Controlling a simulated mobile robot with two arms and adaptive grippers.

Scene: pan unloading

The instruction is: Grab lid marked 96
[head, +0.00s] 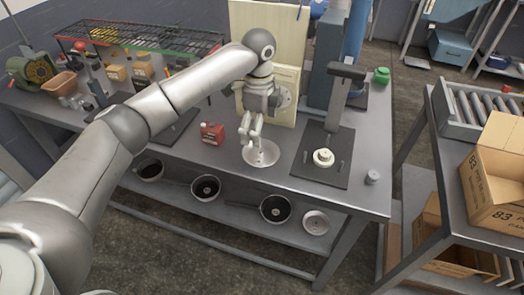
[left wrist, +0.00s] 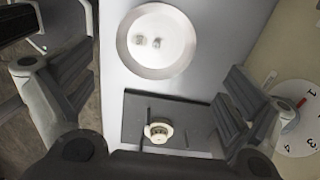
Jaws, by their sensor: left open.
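A round, flat, pale grey lid-like disc (head: 267,154) lies on the workbench below my left gripper in the head view. It also shows in the left wrist view as a disc (left wrist: 172,58) with a shiny rim and two small grey marks on its face. I cannot read the marks as a number. My left gripper (head: 251,138) is open with its fingers pointing down, close to the disc. In the left wrist view the two fingers are wide apart with nothing between them touching either one. My right gripper is not in view.
A dark mat (head: 307,174) with a pale round part (head: 323,157) and a dark upright post lies right of the disc. Several pans (head: 275,208) sit on the lower shelf. A board with a dial (left wrist: 297,135) stands behind.

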